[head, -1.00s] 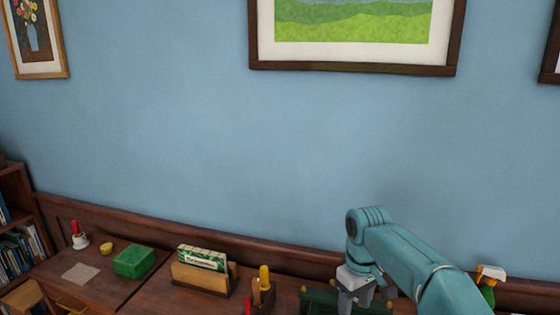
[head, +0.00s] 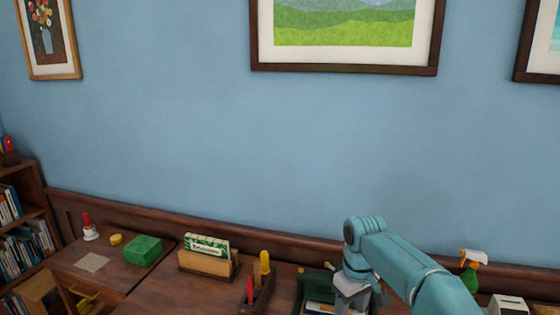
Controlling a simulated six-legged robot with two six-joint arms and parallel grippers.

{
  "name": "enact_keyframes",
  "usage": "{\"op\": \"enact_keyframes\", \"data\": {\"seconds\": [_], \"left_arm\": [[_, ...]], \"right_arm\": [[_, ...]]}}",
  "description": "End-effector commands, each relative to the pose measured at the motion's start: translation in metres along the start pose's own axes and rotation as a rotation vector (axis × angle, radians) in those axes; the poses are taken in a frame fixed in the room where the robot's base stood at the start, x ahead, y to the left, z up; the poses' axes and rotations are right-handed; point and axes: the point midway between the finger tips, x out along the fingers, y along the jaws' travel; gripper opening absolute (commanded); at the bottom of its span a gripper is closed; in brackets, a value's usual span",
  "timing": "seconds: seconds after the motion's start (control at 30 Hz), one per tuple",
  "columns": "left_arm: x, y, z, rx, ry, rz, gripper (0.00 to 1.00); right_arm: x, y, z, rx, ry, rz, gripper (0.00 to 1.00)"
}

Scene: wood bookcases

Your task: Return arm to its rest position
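My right arm (head: 405,265) is teal and comes in from the lower right. It bends down at its wrist, with the grey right gripper (head: 354,303) below, low in the picture. The gripper hangs over or beside a dark green holder (head: 312,283) on the desk. Its fingertips are near the bottom edge and not clear, so I cannot tell whether it is open or shut. My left gripper is not in view.
The brown desk (head: 165,298) carries a green box (head: 143,250), a card holder (head: 207,264), a tool holder (head: 262,293) and a bell (head: 90,232). A spray bottle (head: 470,272) stands right of the arm. A bookcase (head: 30,185) is at left. The blue wall above is clear below the pictures.

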Motion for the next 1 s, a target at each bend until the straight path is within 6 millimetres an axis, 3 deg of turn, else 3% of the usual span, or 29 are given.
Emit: {"op": "enact_keyframes", "data": {"seconds": [0.27, 0.47, 0.57, 0.7, 0.83, 1.0], "left_arm": [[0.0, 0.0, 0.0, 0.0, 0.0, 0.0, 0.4], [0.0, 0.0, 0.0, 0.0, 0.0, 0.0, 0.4], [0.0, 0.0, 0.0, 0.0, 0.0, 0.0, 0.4], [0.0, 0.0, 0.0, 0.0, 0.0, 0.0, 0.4], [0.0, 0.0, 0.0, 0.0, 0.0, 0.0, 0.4], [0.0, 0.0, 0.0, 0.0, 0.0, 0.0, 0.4]], "right_arm": [[0.082, -0.014, 0.004, 0.033, 0.024, -0.069, 0.52], [0.156, -0.039, 0.028, 0.1, 0.05, -0.148, 0.52], [0.202, -0.062, 0.055, 0.169, 0.064, -0.203, 0.52], [0.261, -0.104, 0.114, 0.322, 0.082, -0.279, 0.52], [0.286, -0.136, 0.167, 0.455, 0.092, -0.314, 0.52], [0.296, -0.168, 0.226, 0.6, 0.089, -0.327, 0.52]]}}
